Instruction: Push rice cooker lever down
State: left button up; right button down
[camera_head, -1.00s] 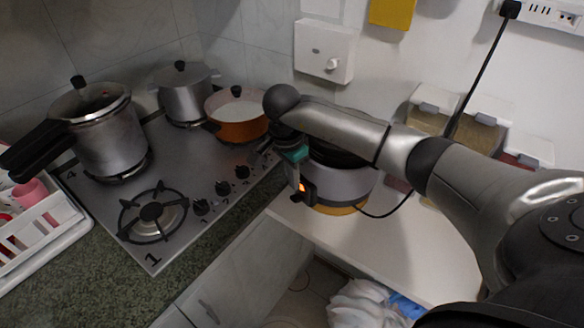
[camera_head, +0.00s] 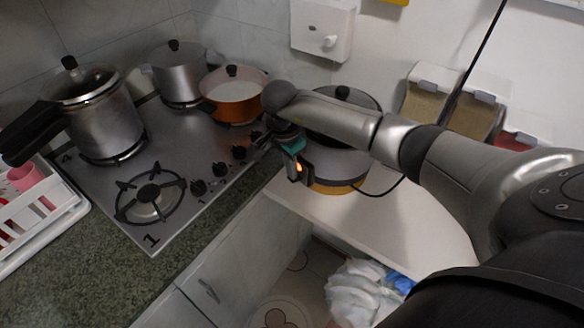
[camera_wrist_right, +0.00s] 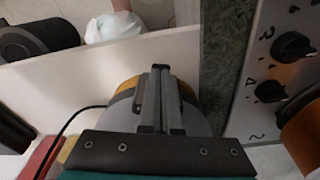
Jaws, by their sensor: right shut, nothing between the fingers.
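The rice cooker (camera_head: 347,163) stands on the white shelf, with a silver body, orange-brown base and dark lid. My right arm crosses in front of it and hides part of it. A dark front panel with a glowing orange light (camera_head: 298,168) shows on its left side; I cannot make out the lever's position. My right gripper (camera_head: 292,160) is at that panel, pointing down, shut and empty; I cannot tell whether it touches. In the right wrist view the closed fingers (camera_wrist_right: 160,75) lie over the cooker's orange base (camera_wrist_right: 127,86). My left gripper is out of view.
A gas stove (camera_head: 193,150) with a pressure cooker (camera_head: 103,125), a grey pot (camera_head: 178,82) and an orange pan (camera_head: 236,108) is left. Spice dispensers (camera_head: 432,105) hang on the wall at right. The white shelf (camera_head: 420,215) has free room in front.

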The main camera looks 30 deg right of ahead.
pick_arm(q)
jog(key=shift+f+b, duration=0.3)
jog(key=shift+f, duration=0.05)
pick_arm(e)
jog(key=shift+a+f, duration=0.25)
jog(key=shift+s+a+f+b, duration=0.15)
jog(key=shift+a+f+b, duration=0.55)
jog(key=shift+b, duration=0.3)
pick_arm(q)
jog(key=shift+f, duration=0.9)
pick_arm(e)
jog(key=shift+d+r, duration=0.1)
jog(key=shift+d, duration=0.05)
jog(key=shift+d+r, duration=0.3)
jog(key=shift+d, duration=0.3)
